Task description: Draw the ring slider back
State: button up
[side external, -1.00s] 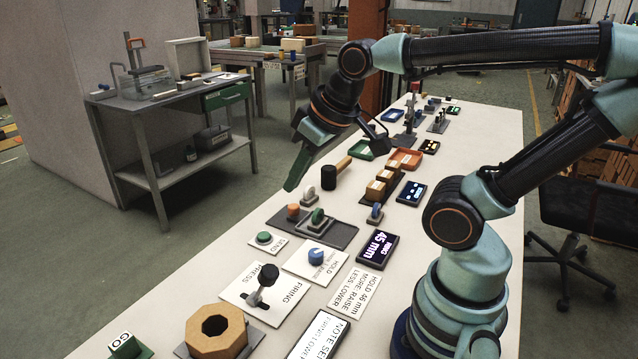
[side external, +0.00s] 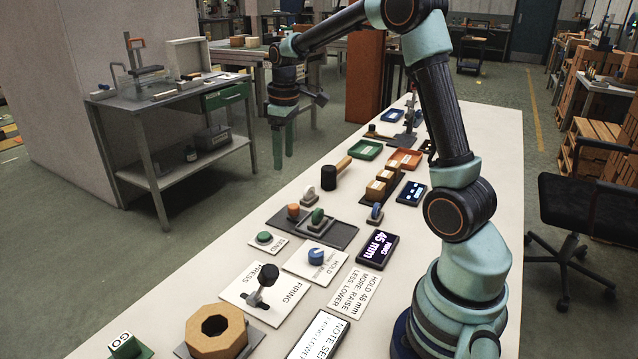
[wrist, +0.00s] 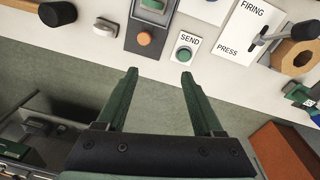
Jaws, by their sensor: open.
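A dark plate (side external: 340,236) lies mid-table, bearing an orange knob (side external: 293,211) and a grey slider block with a green top (side external: 317,215). A black display (side external: 376,250) reading "RING 45 mm" stands to its right. I cannot tell for certain which part is the ring slider. In the wrist view the plate's orange knob (wrist: 144,38) and part of a grey block (wrist: 153,6) show at the top edge. My gripper (wrist: 158,75) is open and empty, its green fingers apart. In the side view my gripper (side external: 282,155) hangs beyond the table's left edge, clear of the plate.
A black-headed mallet (side external: 330,178), a green SEND button (side external: 264,238), a blue HOLD knob (side external: 316,256) and a FIRING lever (side external: 263,283) stand near the plate. An octagonal tan ring (side external: 216,330) sits in front.

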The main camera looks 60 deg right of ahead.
jog(key=g, duration=0.1)
send_near(293, 206)
jog(key=shift+n, duration=0.3)
jog(key=f, duration=0.9)
jog(key=shift+d, duration=0.3)
grip_shut()
dwell(0.8)
